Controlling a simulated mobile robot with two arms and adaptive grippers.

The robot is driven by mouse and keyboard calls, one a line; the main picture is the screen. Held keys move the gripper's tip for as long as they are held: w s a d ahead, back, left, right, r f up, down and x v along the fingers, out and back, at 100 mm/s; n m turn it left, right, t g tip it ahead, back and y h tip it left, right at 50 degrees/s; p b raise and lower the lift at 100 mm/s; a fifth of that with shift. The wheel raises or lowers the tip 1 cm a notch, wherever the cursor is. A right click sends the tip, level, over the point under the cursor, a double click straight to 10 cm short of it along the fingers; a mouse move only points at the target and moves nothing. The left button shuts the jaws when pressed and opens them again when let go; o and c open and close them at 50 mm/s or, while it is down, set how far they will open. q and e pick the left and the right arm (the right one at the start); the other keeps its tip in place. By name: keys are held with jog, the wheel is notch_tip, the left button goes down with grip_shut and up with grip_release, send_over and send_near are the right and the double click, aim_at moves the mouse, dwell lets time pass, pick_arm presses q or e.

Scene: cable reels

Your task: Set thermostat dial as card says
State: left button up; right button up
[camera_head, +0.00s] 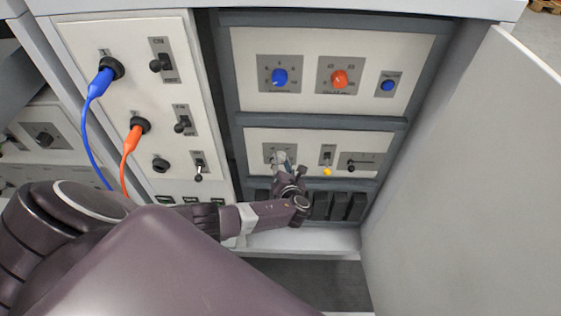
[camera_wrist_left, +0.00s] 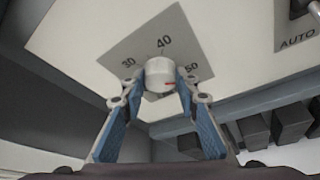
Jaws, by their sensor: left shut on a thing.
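The thermostat dial (camera_wrist_left: 160,72) is a small white round knob on a grey plate marked 30, 40 and 50. Its red mark points right, a little below the 50. My left gripper (camera_wrist_left: 162,80) is shut on the dial, with one blue-padded finger on each side of it. In the head view my left gripper (camera_head: 284,166) is at the left end of the lower panel and partly covers the dial and its plate. I cannot make out a card in either view. My right gripper is not in view.
The upper panel holds a blue knob (camera_head: 279,77), an orange knob (camera_head: 340,79) and a blue button (camera_head: 388,85). Right of the dial are a toggle switch (camera_head: 327,154) and an AUTO selector (camera_head: 351,167). Plugged cables hang at left. An open cabinet door (camera_head: 470,190) bounds the right.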

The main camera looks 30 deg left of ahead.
pick_arm(q)
jog(key=o, duration=1.1)
jog(key=v, duration=1.2)
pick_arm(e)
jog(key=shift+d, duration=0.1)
pick_arm(q)
jog(key=shift+f, duration=0.1)
